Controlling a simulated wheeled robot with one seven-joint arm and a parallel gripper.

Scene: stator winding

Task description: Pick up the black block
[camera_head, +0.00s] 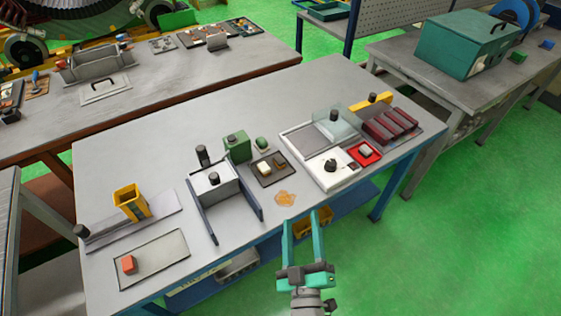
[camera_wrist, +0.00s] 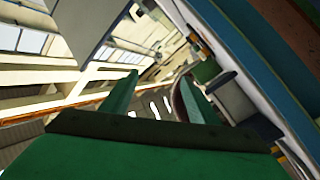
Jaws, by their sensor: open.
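Several small black pieces show in the head view, and I cannot tell for sure which is the black block. One upright black piece (camera_head: 202,155) stands behind a grey bracket with side walls (camera_head: 217,192). Another black piece (camera_head: 214,178) sits on that bracket, and a rounder black one (camera_head: 330,165) is on a white plate (camera_head: 320,181). My gripper (camera_head: 302,218) is open and empty by the table's front edge, with its two teal fingers apart. In the wrist view my gripper's fingers (camera_wrist: 158,80) have nothing between them.
The grey table (camera_head: 300,98) also holds a green box (camera_head: 237,147), a yellow holder (camera_head: 131,203), a red block (camera_head: 129,264) on a pale plate, a red tray (camera_head: 366,154) and dark red bars (camera_head: 390,125). An orange-brown patch (camera_head: 285,199) lies near the front edge. The table's back middle is clear.

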